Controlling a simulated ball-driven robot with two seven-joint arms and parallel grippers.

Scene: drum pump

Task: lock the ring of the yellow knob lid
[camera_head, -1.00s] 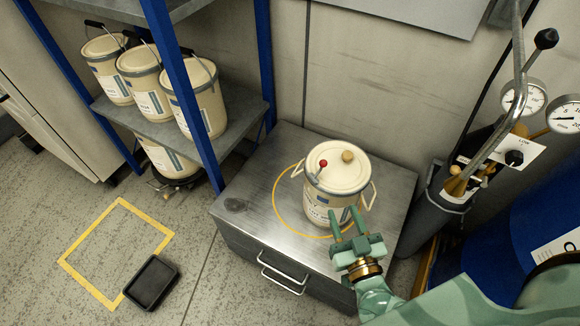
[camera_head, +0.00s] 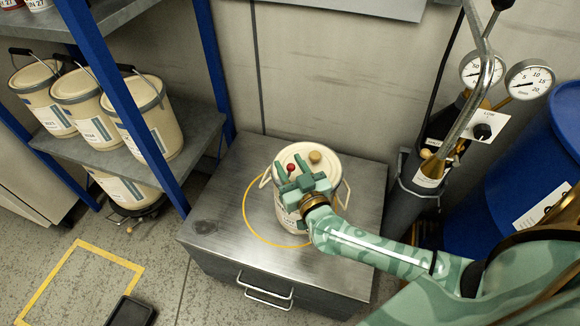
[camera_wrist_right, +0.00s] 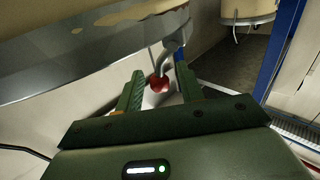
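A cream pail (camera_head: 286,218) stands upright on a metal cabinet. Its cream lid carries a yellow-tan knob (camera_head: 315,157), with a ring around the rim. A red ball (camera_head: 291,167) on a short lever stands near the lid's left side; it also shows in the right wrist view (camera_wrist_right: 159,84). My green right gripper (camera_head: 291,170) is over the front of the lid, fingers pointing away from me. In the right wrist view its fingers (camera_wrist_right: 160,72) are apart, with the red ball between their tips; I cannot tell whether they touch it. My left gripper is not in view.
The pail stands partly inside a yellow circle on the metal cabinet (camera_head: 225,197). A blue-posted shelf (camera_head: 203,133) with several pails is at left. A gas cylinder (camera_head: 405,209) with gauges and a blue drum (camera_head: 510,190) are close at right. The cabinet top's left side is clear.

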